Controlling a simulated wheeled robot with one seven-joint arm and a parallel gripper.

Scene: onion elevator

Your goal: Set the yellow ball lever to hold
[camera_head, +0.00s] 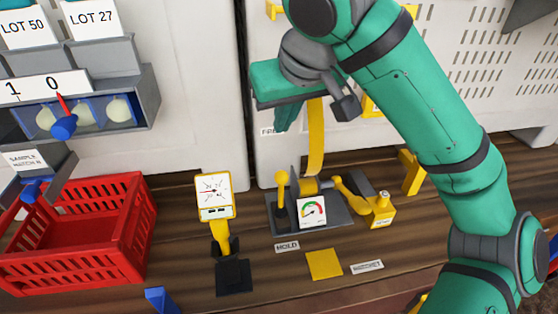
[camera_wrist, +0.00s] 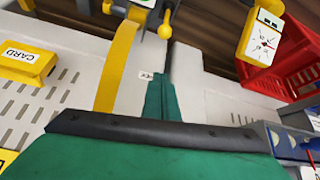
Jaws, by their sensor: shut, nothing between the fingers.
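The yellow ball lever (camera_head: 282,178) stands roughly upright at the left end of a grey base plate (camera_head: 342,220). A HOLD label (camera_head: 287,246) lies on the bench in front of it. Another label (camera_head: 268,131), partly hidden, is behind it near the white panel. In the wrist view the yellow ball (camera_wrist: 165,31) shows near the top, beyond my fingers. My gripper (camera_head: 286,120) is shut and empty, pointing down behind the lever and above it, apart from it. Its closed fingers also show in the wrist view (camera_wrist: 160,92).
A gauge (camera_head: 312,211) and a yellow strip (camera_head: 316,140) stand right of the lever, with a yellow crank (camera_head: 350,195) beyond. A yellow dial meter (camera_head: 214,195) is to the left, then a red crate (camera_head: 75,240). The bench before the HOLD label is mostly clear.

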